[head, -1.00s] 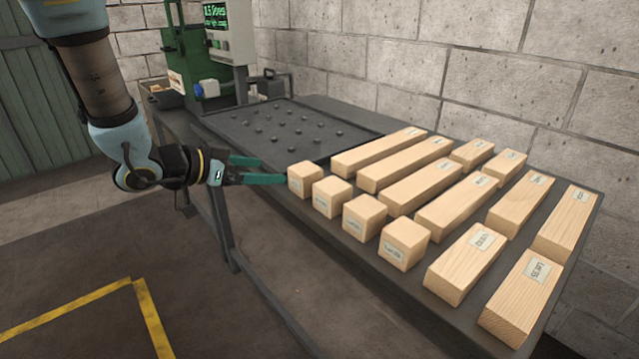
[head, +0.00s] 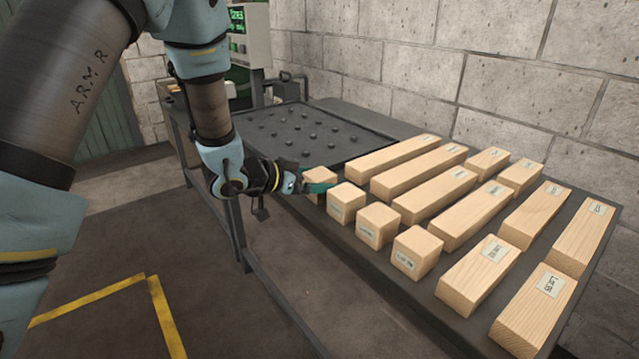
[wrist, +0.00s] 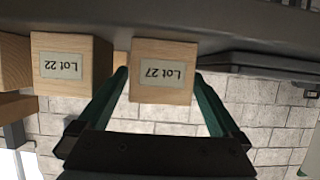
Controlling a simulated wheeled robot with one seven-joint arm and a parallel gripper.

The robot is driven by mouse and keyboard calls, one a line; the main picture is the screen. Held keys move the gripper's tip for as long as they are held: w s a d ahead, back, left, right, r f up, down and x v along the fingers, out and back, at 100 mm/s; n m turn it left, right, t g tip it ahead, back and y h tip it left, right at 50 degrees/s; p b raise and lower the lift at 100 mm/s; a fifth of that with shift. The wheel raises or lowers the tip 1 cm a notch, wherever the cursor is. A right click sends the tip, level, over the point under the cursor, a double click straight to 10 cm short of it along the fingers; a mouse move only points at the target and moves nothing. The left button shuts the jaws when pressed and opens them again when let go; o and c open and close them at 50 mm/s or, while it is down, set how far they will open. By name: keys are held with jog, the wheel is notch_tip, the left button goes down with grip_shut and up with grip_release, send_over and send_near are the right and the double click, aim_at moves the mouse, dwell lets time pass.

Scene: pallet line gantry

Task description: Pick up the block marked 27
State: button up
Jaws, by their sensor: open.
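The block marked Lot 27 (wrist: 163,88) is a pale wooden cube with a white label, upside down in the wrist view, where it shows between my two teal fingers. In the head view the block (head: 320,174) is the leftmost of the front row on the dark table, partly hidden behind my gripper (head: 320,188). My gripper is open, with one fingertip at each side of the block. Slim gaps seem to remain between fingers and block; I cannot tell whether either touches.
The block marked Lot 22 (wrist: 70,66) stands close beside it, also seen in the head view (head: 346,202). Further cubes and long wooden blocks (head: 405,158) fill the table to the right. A dark studded tray (head: 290,125) lies behind, near a wall.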

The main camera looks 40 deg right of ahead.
jog(key=c, duration=1.4)
